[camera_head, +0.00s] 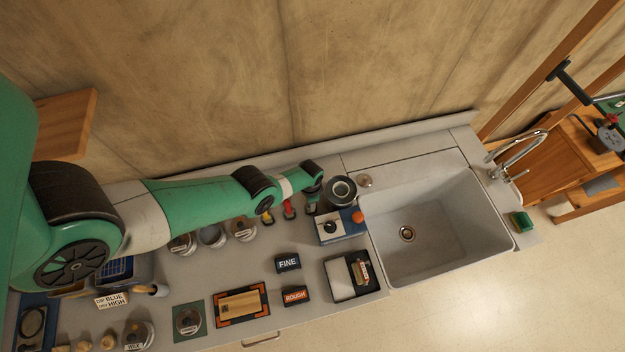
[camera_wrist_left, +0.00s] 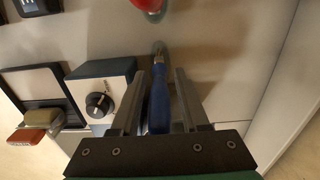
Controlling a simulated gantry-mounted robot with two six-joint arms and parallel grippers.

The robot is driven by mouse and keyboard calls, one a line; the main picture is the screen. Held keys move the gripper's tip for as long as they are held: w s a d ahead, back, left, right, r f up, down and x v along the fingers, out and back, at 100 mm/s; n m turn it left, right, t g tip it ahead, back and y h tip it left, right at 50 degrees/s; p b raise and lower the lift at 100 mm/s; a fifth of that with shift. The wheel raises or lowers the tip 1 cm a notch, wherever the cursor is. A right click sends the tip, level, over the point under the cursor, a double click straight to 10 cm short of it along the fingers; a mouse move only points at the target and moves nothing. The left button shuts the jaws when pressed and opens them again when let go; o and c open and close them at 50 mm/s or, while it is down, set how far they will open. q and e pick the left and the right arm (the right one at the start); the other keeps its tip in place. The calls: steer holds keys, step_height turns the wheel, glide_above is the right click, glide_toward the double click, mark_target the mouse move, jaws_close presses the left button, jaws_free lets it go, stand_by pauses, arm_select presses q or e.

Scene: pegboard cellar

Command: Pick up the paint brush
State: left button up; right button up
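My left gripper (camera_head: 312,205) reaches over the counter beside a dark round pot; it also shows in the wrist view (camera_wrist_left: 169,72). Its fingers are apart, with a blue-handled tool (camera_wrist_left: 159,100) between them and small gaps on both sides. The tool's narrow grey end points away from the gripper; I cannot tell whether it is a paint brush. A brush-like thing with a tan end (camera_head: 145,288) lies at the left by the blue tray, also too small to be sure. My right gripper is not in view.
A red-handled tool (camera_head: 289,210) and a yellow-handled one stand left of the gripper. A box with a black knob (camera_head: 333,227), the FINE block (camera_head: 287,262) and the ROUGH block (camera_head: 295,296) are nearby. The sink (camera_head: 440,225) is at the right.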

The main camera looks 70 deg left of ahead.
arm_select(q)
jaws_close()
stand_by(1.2)
